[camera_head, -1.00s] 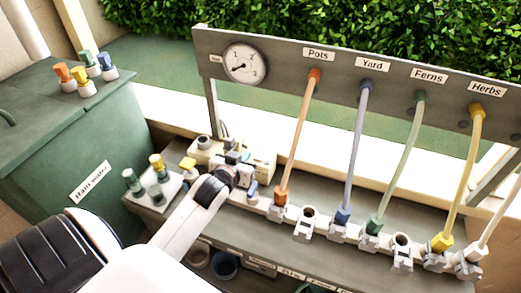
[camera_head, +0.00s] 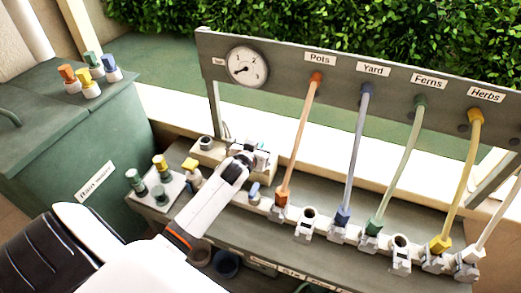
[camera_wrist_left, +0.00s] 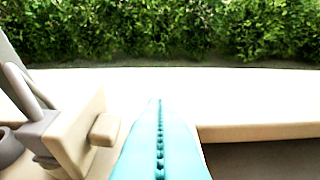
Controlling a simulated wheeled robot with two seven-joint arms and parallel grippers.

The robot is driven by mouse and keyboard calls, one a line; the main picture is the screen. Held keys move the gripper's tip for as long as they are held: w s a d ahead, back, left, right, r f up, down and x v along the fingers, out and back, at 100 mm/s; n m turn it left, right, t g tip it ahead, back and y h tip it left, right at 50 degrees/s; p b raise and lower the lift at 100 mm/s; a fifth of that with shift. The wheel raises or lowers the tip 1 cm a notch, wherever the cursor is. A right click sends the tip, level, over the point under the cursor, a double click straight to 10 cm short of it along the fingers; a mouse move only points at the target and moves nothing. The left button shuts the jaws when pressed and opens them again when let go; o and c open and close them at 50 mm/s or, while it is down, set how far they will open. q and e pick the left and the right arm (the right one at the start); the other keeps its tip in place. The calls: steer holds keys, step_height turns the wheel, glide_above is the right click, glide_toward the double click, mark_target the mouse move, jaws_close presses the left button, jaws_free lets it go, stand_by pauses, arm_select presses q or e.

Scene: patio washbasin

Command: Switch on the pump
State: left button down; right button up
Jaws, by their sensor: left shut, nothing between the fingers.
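The pump appears to be the beige housing (camera_head: 207,157) on the bench below the gauge, largely hidden behind my left gripper in the head view. My left gripper (camera_head: 262,156) is over the right end of this housing. In the left wrist view its teal fingers (camera_wrist_left: 160,125) are shut together with nothing between them. Just left of them is a beige upright block (camera_wrist_left: 82,132) with a small beige knob (camera_wrist_left: 104,129) on its right side, and a grey bent lever (camera_wrist_left: 35,120). I cannot tell whether the fingers touch the knob. My right gripper is not in view.
A pressure gauge (camera_head: 246,67) hangs on the grey panel, its needle at the low left. Coloured hoses, such as the orange hose (camera_head: 298,135), run down to connectors right of the gripper. A small tray (camera_head: 150,197) with coloured plugs and a green rainwater tank (camera_head: 60,150) stand left.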

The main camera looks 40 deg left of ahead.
arm_select(q)
steer(key=shift+w+a+f, duration=0.1)
steer(key=shift+w+f, duration=0.25)
steer(key=shift+f, duration=0.55)
steer(key=shift+w+f, duration=0.3)
steer(key=shift+f, duration=0.6)
steer(key=shift+w+a+f, duration=0.1)
steer(key=shift+w+f, duration=0.2)
steer(key=shift+f, duration=0.05)
